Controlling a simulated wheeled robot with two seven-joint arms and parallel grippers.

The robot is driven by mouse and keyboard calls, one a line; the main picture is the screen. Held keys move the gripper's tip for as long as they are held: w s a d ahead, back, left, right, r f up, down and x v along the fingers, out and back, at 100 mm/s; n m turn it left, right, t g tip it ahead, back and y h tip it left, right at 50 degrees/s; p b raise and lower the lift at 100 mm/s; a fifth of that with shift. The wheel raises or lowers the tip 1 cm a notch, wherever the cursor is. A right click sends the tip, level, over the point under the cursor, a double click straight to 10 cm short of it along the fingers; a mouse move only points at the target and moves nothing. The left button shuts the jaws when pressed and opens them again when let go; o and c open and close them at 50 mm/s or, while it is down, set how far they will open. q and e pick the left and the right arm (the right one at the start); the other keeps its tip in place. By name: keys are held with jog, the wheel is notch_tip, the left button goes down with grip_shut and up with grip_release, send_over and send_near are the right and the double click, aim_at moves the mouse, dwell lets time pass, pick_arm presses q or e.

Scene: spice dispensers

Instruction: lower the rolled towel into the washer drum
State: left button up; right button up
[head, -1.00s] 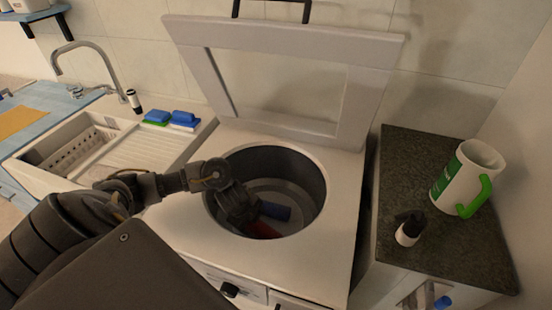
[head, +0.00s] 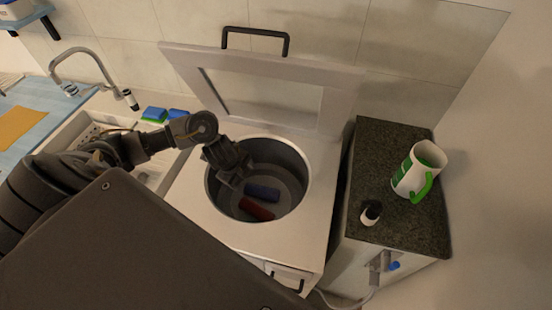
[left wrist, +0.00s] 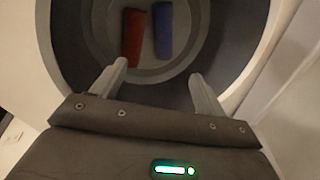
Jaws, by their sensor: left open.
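The washer drum (head: 290,165) is open at the top. A red rolled towel (head: 256,207) and a blue rolled towel (head: 262,193) lie side by side on its floor. In the left wrist view the red roll (left wrist: 134,38) is left of the blue roll (left wrist: 163,30). My left gripper (head: 232,180) reaches into the drum's mouth at its left side. Its fingers (left wrist: 158,70) are spread and empty, apart from both rolls. My right gripper is in neither view.
The washer lid (head: 340,100) stands raised behind the drum. Right of the washer, a dark counter (head: 405,225) holds a white and green jug (head: 412,172) and a small black-and-white bottle (head: 370,213). A sink with a faucet (head: 75,52) and sponges (head: 155,113) is at the left.

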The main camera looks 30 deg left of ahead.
pick_arm(q)
notch_tip(320, 180, up, 6)
jog(key=f+p, duration=0.1)
jog(key=w+d+r+b, duration=0.1)
jog(key=w+d+b, duration=0.1)
jog(key=d, duration=0.9)
jog(key=shift+w+r+b, duration=0.15)
jog(key=shift+w+b, duration=0.2)
jog(key=shift+w, duration=0.3)
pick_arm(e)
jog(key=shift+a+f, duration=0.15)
pick_arm(q)
jog(key=shift+n, duration=0.3)
jog(key=shift+d, duration=0.1)
